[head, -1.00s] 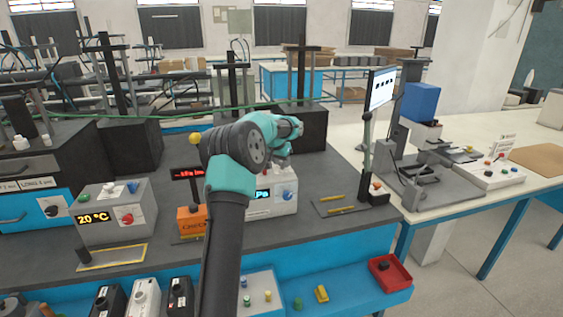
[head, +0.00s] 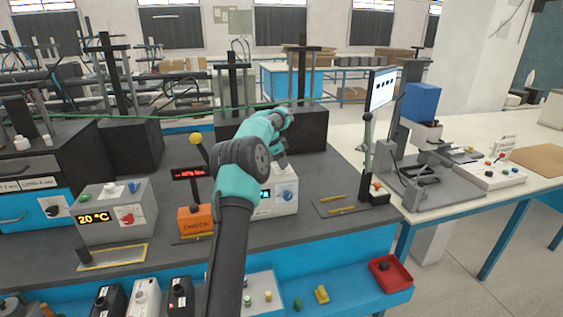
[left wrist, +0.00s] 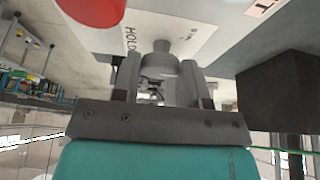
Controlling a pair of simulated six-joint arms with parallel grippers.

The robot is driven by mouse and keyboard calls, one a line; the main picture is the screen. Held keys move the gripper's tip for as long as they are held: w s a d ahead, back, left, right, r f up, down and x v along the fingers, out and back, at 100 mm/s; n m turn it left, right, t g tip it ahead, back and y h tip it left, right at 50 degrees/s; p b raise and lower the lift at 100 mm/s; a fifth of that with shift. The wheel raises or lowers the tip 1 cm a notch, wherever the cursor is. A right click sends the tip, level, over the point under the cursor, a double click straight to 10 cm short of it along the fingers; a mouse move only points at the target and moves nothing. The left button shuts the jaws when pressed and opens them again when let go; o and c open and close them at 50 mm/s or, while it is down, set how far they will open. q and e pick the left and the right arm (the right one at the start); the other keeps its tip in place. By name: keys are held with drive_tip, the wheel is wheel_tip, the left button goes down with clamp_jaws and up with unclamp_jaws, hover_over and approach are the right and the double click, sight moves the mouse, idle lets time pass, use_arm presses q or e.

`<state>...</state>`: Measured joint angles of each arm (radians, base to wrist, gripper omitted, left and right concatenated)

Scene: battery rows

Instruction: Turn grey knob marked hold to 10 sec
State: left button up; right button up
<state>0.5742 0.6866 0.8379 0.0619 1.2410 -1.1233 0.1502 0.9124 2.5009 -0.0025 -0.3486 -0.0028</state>
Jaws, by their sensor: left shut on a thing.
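The grey knob (left wrist: 160,60) shows in the left wrist view beside the word HOLD on a pale panel (left wrist: 193,40). My left gripper (left wrist: 158,80) has a finger on either side of this knob and is shut on it. In the head view my left gripper (head: 281,163) points down at the top of a light grey box (head: 285,208); my arm hides part of the box. The box has a blue knob (head: 288,196) and a partly covered lit display (head: 265,203). The knob's pointer and any 10 sec mark cannot be read. My right gripper is not in view.
A red round part (left wrist: 92,8) lies close to the gripper in the left wrist view. An orange box (head: 194,221) and a yellow-topped lever (head: 196,139) stand left of my arm. A tray with yellow pieces (head: 342,207) lies right of the grey box.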

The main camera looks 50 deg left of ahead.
use_arm(q)
drive_tip(key=m+h, duration=0.1)
drive_tip(key=m, duration=0.2)
drive_tip(key=m+g, duration=0.1)
drive_tip(key=m, duration=0.1)
drive_tip(key=shift+w+a+m+h, duration=0.1)
drive_tip(key=shift+m+h, duration=0.3)
drive_tip(key=shift+g, duration=0.3)
drive_tip(key=o, duration=0.9)
drive_tip(key=shift+r, duration=0.1)
